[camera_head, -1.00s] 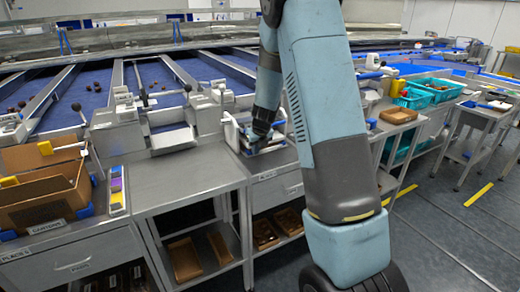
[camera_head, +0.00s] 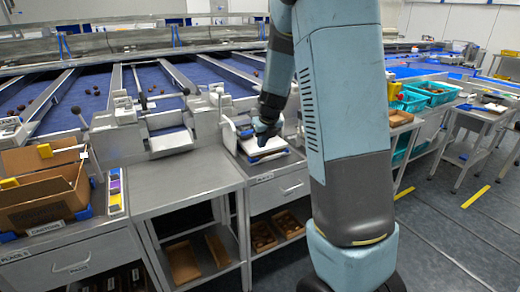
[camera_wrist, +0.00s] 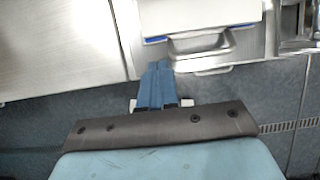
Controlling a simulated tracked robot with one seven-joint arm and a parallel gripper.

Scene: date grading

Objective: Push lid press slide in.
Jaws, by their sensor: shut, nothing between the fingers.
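The lid press (camera_head: 228,135) stands at the front right of the steel counter, partly hidden behind my arm. A white, slab-like slide with blue at its edge (camera_head: 266,147) lies at its front, and its white surface also shows at the top of the wrist view (camera_wrist: 200,12). My gripper (camera_head: 265,130) is over this slide in the head view. In the wrist view my gripper (camera_wrist: 157,68) has its blue fingers together and empty, below and left of a metal handle (camera_wrist: 205,58). Whether the fingertips touch anything is unclear.
A drawer front (camera_head: 280,190) with a handle is below the press. Another lever press (camera_head: 165,130) stands to the left on the counter (camera_head: 185,180). A cardboard box (camera_head: 45,195) is at far left.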

